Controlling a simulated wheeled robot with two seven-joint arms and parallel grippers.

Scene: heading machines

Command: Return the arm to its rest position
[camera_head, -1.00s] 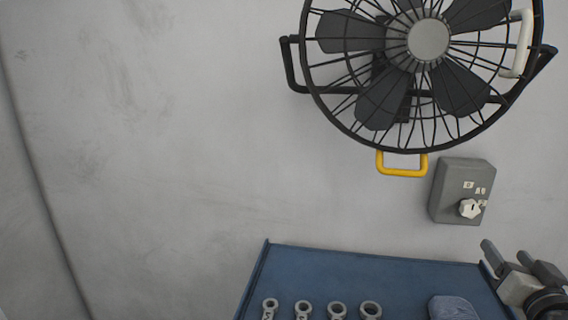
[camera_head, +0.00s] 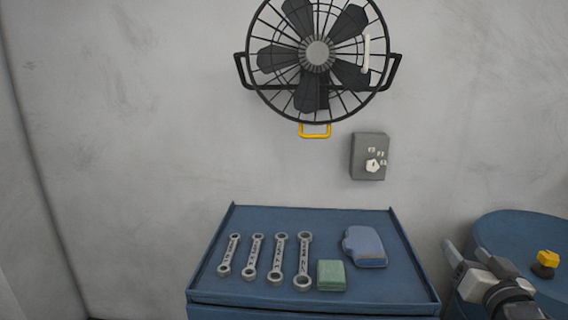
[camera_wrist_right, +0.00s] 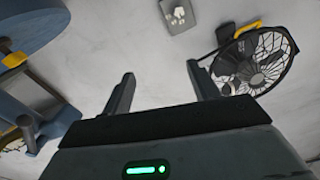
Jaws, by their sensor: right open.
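My right gripper (camera_head: 461,254) is in the lower right of the head view, beside the right edge of the blue cabinet top and in front of a blue drum. It is open and empty. In the right wrist view its two fingers (camera_wrist_right: 160,88) stand well apart with nothing between them. My left gripper is not in view.
A wall fan (camera_head: 317,55) with a yellow handle hangs above a grey switch box (camera_head: 369,157). The blue cabinet (camera_head: 350,303) bears several wrenches (camera_head: 279,258), a green block (camera_head: 332,275) and a blue object (camera_head: 365,246). The blue drum (camera_head: 520,232) carries a yellow-capped item (camera_head: 546,262).

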